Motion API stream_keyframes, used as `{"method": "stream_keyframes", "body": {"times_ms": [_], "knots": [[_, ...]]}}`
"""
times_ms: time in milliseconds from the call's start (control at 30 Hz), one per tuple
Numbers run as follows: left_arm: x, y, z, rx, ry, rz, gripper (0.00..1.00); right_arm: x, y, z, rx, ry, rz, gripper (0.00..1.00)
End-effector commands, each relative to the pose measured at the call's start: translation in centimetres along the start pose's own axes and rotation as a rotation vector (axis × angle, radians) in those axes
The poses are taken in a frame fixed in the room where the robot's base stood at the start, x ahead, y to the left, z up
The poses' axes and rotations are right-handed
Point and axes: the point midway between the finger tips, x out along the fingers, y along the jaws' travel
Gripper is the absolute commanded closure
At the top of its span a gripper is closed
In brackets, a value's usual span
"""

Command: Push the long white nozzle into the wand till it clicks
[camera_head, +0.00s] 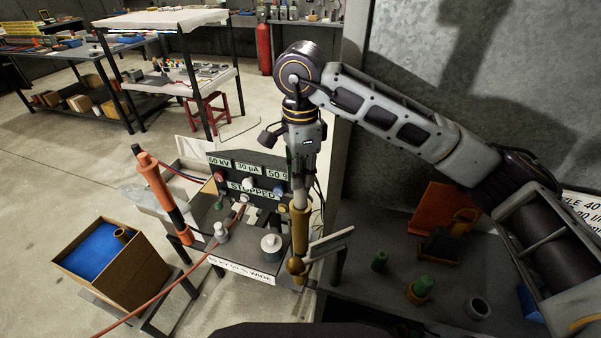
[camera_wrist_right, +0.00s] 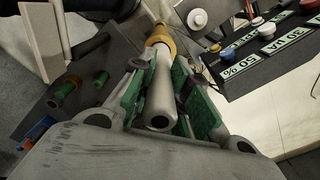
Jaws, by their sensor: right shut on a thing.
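My right gripper (camera_head: 300,178) points down over the control bench and is shut on the long white nozzle (camera_head: 300,196). In the right wrist view the gripper's green pads (camera_wrist_right: 160,85) press on both sides of the nozzle (camera_wrist_right: 160,100), whose open end faces the camera. Beyond the fingers, the nozzle's far end meets a gold-coloured tube (camera_head: 300,232), also in the wrist view (camera_wrist_right: 159,36). I cannot tell whether it is seated inside. An orange and black wand-like piece (camera_head: 160,190) stands tilted at the bench's left, apart from the gripper. My left gripper is out of view.
A control panel (camera_head: 246,180) reading STOPPED stands behind the bench. A dark table (camera_head: 350,290) at right carries green-topped pieces and an orange block (camera_head: 440,207). A cardboard box (camera_head: 140,275) with blue inside stands at left. A red hose (camera_head: 165,288) crosses the floor.

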Motion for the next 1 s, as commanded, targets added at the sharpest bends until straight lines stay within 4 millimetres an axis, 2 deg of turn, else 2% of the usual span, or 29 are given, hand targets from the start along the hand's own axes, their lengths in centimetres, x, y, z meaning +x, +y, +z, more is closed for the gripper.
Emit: {"method": "stream_keyframes", "body": {"times_ms": [1000], "knots": [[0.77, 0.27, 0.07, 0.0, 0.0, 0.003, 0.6, 0.75, 0.0, -0.01, 0.0, 0.0, 0.0, 1.0]]}}
